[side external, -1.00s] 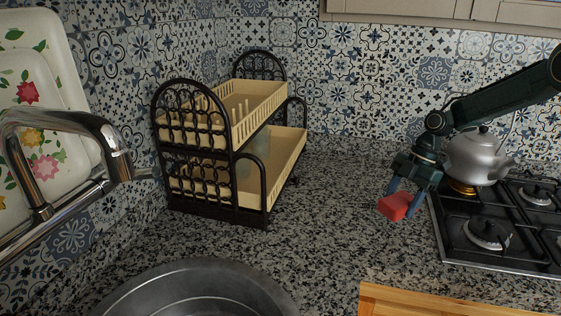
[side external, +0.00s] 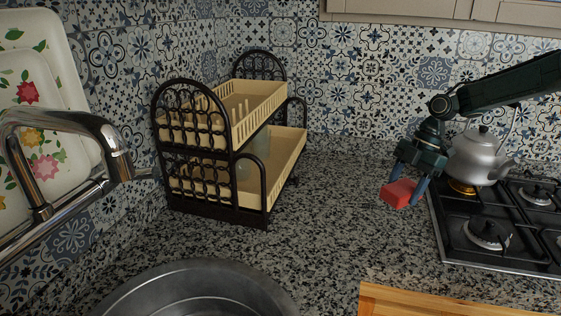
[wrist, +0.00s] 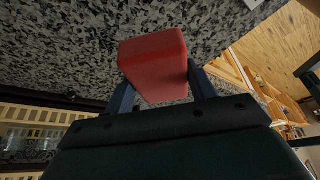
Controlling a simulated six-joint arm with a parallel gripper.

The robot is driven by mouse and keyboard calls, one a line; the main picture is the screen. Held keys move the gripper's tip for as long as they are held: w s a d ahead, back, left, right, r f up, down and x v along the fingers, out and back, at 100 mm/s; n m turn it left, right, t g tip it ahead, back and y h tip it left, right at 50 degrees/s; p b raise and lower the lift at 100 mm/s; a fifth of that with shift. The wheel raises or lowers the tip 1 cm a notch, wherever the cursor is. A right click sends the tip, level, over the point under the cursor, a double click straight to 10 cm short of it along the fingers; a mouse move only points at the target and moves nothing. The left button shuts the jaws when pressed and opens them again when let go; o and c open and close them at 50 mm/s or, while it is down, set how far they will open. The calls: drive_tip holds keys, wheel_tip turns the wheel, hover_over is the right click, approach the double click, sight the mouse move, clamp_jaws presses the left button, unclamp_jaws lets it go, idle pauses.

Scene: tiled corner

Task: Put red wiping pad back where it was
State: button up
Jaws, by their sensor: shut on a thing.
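The red wiping pad (side external: 399,192) is a small red block between the two blue fingers of my gripper (side external: 406,186). My gripper points down and is shut on the pad. It is over the granite counter, just left of the stove. I cannot tell for sure whether the pad is clear of the counter. In the wrist view the pad (wrist: 152,62) sits between the fingertips of my gripper (wrist: 160,88), and its far end sticks out past them.
A gas stove (side external: 487,235) with a silver kettle (side external: 474,157) stands close on the right. A two-tier dish rack (side external: 262,168) is at the left back, and a metal sink (side external: 195,290) at the front left. The granite counter (side external: 325,215) between is clear.

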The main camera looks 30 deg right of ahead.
drive_tip(key=w+a+n+g, duration=0.2)
drive_tip(key=a+n, duration=0.2)
drive_tip(key=a, duration=0.9)
drive_tip(key=n+g+h, duration=0.1)
drive_tip(key=n, duration=0.4)
hover_over(308, 267)
drive_tip(key=w, duration=0.1)
drive_tip(key=shift+d+r, duration=0.1)
drive_tip(key=shift+d, duration=0.35)
drive_tip(key=shift+f, duration=4)
drive_tip(key=shift+f, duration=0.15)
drive_tip(key=o, duration=1)
drive_tip(key=shift+c, duration=0.2)
